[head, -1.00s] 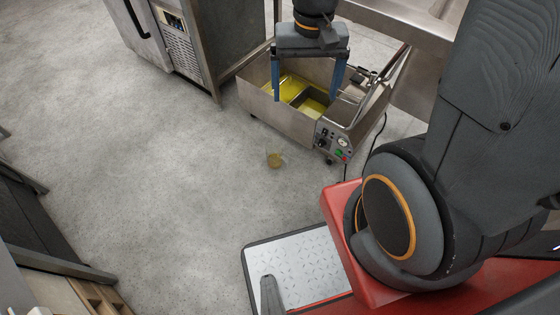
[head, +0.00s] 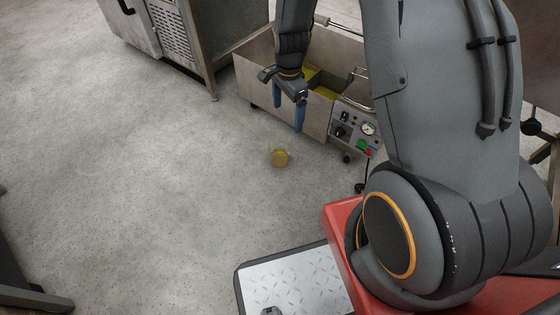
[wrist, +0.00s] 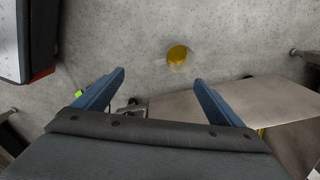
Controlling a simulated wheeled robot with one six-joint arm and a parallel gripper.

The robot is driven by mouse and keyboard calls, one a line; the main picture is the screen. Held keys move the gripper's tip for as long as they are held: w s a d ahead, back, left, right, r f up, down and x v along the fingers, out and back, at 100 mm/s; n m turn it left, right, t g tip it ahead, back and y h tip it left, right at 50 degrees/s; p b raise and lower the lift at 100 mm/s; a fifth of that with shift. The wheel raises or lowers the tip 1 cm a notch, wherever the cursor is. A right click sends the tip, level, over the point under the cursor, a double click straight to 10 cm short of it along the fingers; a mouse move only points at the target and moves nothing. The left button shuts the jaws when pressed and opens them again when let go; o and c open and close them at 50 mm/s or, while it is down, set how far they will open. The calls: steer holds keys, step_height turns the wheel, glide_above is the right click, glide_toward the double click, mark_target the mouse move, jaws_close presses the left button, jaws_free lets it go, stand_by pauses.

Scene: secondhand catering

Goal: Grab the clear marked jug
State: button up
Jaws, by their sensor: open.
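A small clear jug (head: 280,158) with yellow-amber contents or tint sits on the concrete floor in front of the steel fryer-like unit. In the wrist view the jug (wrist: 178,56) shows beyond the fingertips, a little right of the middle between them. Its markings are too small to make out. My gripper (head: 288,118) has blue fingers, points down and is above the floor at the unit's front. In the wrist view my gripper (wrist: 160,80) is open, its fingers wide apart with nothing between them. The jug is apart from both fingers.
The steel unit (head: 257,82) on casters, with yellow contents and a control panel (head: 352,128), stands close to my gripper. A grey cabinet (head: 180,35) is at the back left. The concrete floor left of the jug is clear.

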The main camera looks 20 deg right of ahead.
mark_target(281, 150)
steer(key=w+f+m+b, duration=0.1)
steer(key=w+f+b, duration=0.1)
steer(key=f, duration=0.5)
steer(key=w+f+m+b, duration=0.2)
steer(key=f+b, duration=0.2)
steer(key=f, duration=0.3)
steer(key=w+f+m+b, duration=0.2)
steer(key=f+b, duration=0.1)
steer(key=f, duration=0.4)
steer(key=shift+d+f, duration=0.2)
steer(key=f+b, duration=0.3)
steer(key=f, duration=0.2)
steer(key=f+b, duration=0.2)
steer(key=f, duration=0.1)
steer(key=shift+w+a+b, duration=0.2)
steer(key=shift+a+b, duration=0.05)
steer(key=shift+b, duration=0.05)
steer(key=c, duration=1.4)
steer(key=shift+r, duration=0.3)
